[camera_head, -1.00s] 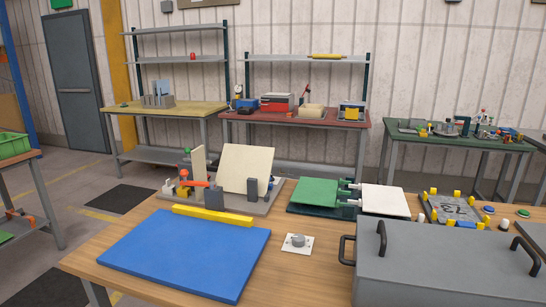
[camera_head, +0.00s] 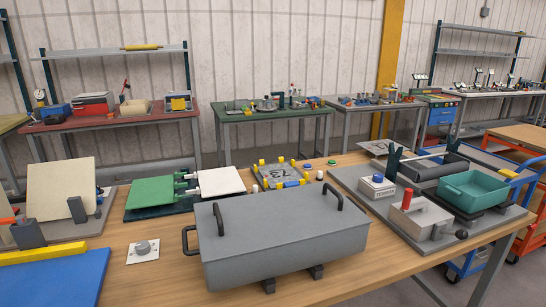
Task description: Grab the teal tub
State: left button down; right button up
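A teal tub (camera_head: 473,188), open at the top and rectangular, sits at the right end of the wooden table. It rests on dark supports on a grey base plate (camera_head: 362,198). A dark roller-like cylinder lies just behind it, and a grey block with a red knob (camera_head: 407,198) stands to its left. The tub looks empty. Neither of my grippers shows in the head view.
A large grey lidded box (camera_head: 280,240) with black handles stands at the table's front middle. A green panel (camera_head: 152,192), a white panel and a blue sheet (camera_head: 55,280) lie to the left. An orange-and-blue cart (camera_head: 515,150) stands beyond the table's right end.

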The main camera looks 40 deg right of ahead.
aim_at(471, 192)
jog(key=z, duration=2.4)
jog(key=i+l, duration=0.15)
jog(key=l, duration=0.1)
